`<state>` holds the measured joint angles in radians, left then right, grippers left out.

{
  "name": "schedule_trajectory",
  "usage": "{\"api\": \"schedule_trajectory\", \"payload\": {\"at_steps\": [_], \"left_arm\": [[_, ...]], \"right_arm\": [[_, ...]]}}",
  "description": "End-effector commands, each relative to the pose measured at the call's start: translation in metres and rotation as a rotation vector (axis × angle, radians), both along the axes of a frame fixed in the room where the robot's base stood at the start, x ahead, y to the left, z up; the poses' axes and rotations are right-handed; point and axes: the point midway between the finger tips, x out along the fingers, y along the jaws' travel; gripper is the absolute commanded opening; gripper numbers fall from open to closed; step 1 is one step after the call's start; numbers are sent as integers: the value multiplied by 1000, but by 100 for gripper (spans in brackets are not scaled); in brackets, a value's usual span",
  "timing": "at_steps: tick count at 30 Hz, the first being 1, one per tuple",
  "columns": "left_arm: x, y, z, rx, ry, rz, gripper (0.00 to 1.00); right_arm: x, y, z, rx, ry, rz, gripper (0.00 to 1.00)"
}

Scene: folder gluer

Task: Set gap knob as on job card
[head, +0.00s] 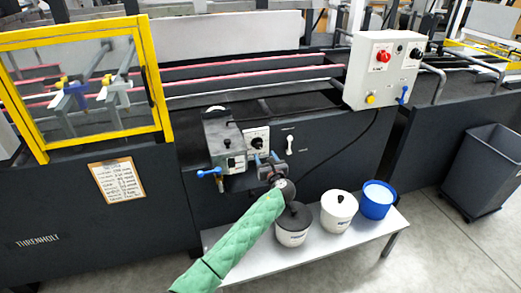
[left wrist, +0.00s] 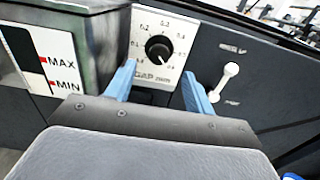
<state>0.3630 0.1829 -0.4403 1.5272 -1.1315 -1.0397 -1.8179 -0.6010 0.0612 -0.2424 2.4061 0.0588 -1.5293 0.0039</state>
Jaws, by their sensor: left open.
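The gap knob (head: 257,140) is a small black round knob on a white dial plate on the machine's dark front. In the left wrist view the gap knob (left wrist: 158,48) has printed numbers around it and "GAP" below; I cannot read its setting surely. My left gripper (head: 267,158) is open just in front of and below the dial. In the left wrist view its blue fingers (left wrist: 158,78) stand apart, left and right of the knob, with no contact visible. The job card (head: 118,181) hangs on the left panel; its writing is too small to read.
A grey glue box (head: 224,140) with a blue-handled valve is left of the dial. A white lever (head: 290,144) is to its right. A control box (head: 382,68) with a red button is above right. Pots (head: 338,211) stand on a low bench below. A bin (head: 487,168) is far right.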

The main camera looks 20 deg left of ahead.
Motion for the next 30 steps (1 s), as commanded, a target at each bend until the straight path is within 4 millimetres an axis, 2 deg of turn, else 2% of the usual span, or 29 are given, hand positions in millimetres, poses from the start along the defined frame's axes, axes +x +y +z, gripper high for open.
{"api": "schedule_trajectory", "payload": {"at_steps": [12, 18, 25, 26, 30], "left_arm": [[46, 32, 0, -3, 1, 1, 53], [54, 37, 0, -5, 0, 0, 53], [55, 38, -1, -5, 0, 0, 53], [55, 38, -1, -5, 0, 0, 51], [55, 38, -1, -5, 0, 0, 24]], "right_arm": [[-10, -12, 12, -21, 46, -23, 36], [-8, -13, 16, -26, 44, -21, 36], [-6, -16, 17, -34, 38, -17, 36], [-6, -17, 17, -35, 38, -16, 36], [-6, -18, 17, -39, 37, -13, 36]]}}
